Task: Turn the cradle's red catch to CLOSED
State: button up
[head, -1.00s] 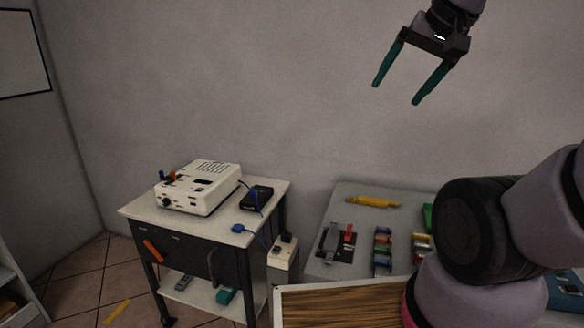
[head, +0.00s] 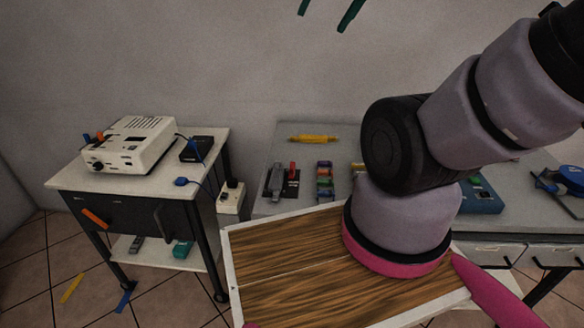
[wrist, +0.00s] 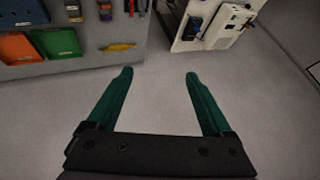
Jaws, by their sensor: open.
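A dark cradle (head: 281,184) lies on the grey bench, left of the coloured blocks, with a grey bar along it. Its red catch (head: 292,169) stands near the back right of the cradle. Any CLOSED marking is too small to read. The cradle is partly cut off at the top of the wrist view (wrist: 137,6). My gripper (head: 323,20) is open and empty, high in front of the wall and well away from the cradle. Only its green fingertips show in the head view. Both fingers show in the wrist view (wrist: 158,75), with nothing between them.
A yellow tool (head: 312,139) lies behind the cradle. Coloured blocks (head: 324,180) stand to its right. A cart (head: 75,178) with a white device (head: 130,145) and cables stands to the left. A wood-topped surface (head: 290,262) is in front. My arm hides part of the bench.

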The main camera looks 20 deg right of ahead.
jog(key=w+a+f+m+g+y, duration=0.2)
jog(key=w+f+m+g, duration=0.1)
jog(key=w+f+m, duration=0.4)
jog(key=m+g+h, duration=0.4)
jog(key=m, duration=0.7)
send_over(292, 165)
notch_tip(292, 165, down, 29)
notch_tip(292, 165, down, 10)
jog(key=shift+s+f, duration=0.1)
jog(key=shift+f, duration=0.05)
grip_shut()
